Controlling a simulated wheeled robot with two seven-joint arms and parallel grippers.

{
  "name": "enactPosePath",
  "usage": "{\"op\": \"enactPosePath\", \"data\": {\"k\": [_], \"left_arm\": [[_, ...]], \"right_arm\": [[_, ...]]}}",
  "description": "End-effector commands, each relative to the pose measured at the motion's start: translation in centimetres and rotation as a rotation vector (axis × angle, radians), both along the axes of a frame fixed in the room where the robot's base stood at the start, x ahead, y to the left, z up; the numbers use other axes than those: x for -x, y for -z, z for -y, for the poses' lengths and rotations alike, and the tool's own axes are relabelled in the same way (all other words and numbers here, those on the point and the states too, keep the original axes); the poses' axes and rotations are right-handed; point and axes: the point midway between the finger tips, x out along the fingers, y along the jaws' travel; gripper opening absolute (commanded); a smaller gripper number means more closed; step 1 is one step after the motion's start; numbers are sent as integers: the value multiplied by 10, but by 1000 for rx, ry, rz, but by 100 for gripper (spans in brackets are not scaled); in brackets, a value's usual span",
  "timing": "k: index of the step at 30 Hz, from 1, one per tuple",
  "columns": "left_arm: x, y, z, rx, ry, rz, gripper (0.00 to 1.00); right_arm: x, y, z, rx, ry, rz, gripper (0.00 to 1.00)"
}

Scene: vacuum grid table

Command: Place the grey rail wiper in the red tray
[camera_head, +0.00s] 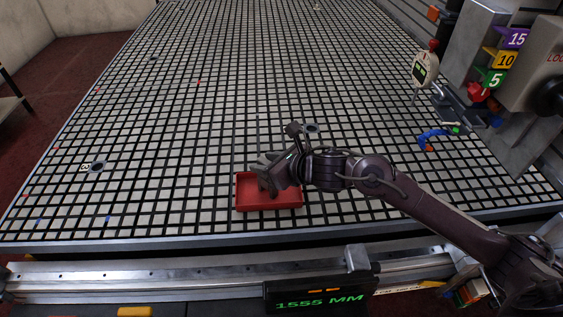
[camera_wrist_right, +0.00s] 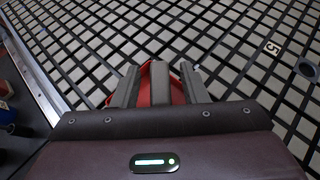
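The red tray (camera_head: 284,203) lies on the grid table near its front edge. My right gripper (camera_head: 265,182) reaches down into the tray's left part. In the right wrist view, the two fingers of my right gripper (camera_wrist_right: 159,72) stand apart. A grey bar, which looks like the rail wiper (camera_wrist_right: 159,88), is between them, with red of the tray (camera_wrist_right: 145,90) showing on both sides of it. The fingers do not appear to press on it. In the head view the gripper largely hides the wiper, so I cannot tell if it rests on the tray floor. My left gripper is out of view.
A blue clamp-like part (camera_head: 433,134) and a dial gauge (camera_head: 422,70) are at the right. A metal rail (camera_head: 190,276) with a display runs along the front. The left grid is mostly clear.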

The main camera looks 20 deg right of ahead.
Motion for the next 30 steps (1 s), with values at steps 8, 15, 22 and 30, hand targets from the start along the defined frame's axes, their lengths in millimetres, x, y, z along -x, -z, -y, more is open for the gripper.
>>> {"op": "enactPosePath", "data": {"k": [8,15,22,30], "left_arm": [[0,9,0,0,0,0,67],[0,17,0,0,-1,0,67],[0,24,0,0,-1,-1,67],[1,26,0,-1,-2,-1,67]], "right_arm": [[36,-21,26,7,0,2,40],[68,-41,45,9,-3,0,40],[81,-52,57,3,4,1,40],[88,-58,58,0,-1,0,40]]}}
